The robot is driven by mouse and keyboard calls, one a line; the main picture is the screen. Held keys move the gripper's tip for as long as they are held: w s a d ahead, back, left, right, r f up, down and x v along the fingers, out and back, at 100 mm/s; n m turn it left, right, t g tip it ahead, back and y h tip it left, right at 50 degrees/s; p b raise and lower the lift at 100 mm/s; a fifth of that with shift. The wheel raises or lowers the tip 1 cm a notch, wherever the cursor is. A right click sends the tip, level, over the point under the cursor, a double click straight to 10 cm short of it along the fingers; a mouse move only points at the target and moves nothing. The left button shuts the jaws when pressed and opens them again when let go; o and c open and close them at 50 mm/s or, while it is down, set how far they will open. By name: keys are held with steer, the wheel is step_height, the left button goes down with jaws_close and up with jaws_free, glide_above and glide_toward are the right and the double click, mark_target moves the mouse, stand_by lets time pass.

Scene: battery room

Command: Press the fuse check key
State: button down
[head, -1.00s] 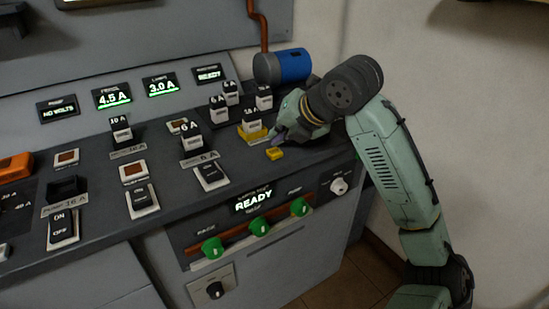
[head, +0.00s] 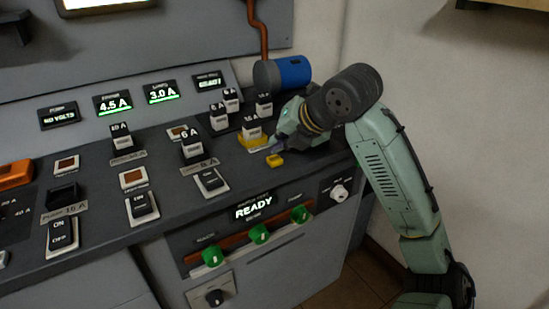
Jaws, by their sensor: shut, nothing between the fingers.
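A small yellow key (head: 275,160) sits on the sloping console top near its front right edge. I take it for the fuse check key, though I can read no label on it. My gripper (head: 274,148) is shut and empty, its fingers pointing down and left, just above and behind the yellow key. I cannot tell whether the fingertips touch it.
More fuse blocks (head: 192,149) and rocker switches (head: 210,180) cover the console to the left. A blue cylinder (head: 290,71) lies behind my gripper. The front panel has a READY display (head: 254,208) and green knobs (head: 260,233). A wall stands at the right.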

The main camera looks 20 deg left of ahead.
mark_target(278, 157)
steer(key=shift+f, duration=0.15)
steer(key=shift+f+b, duration=0.3)
stand_by(0.3)
steer(key=shift+f+b, duration=0.35)
steer(key=shift+f, duration=0.1)
stand_by(0.5)
steer(key=shift+r, duration=0.1)
steer(key=shift+r+p, duration=0.7)
steer(key=shift+r, duration=0.1)
step_height(278, 157, up, 5)
steer(key=p, duration=0.4)
stand_by(0.8)
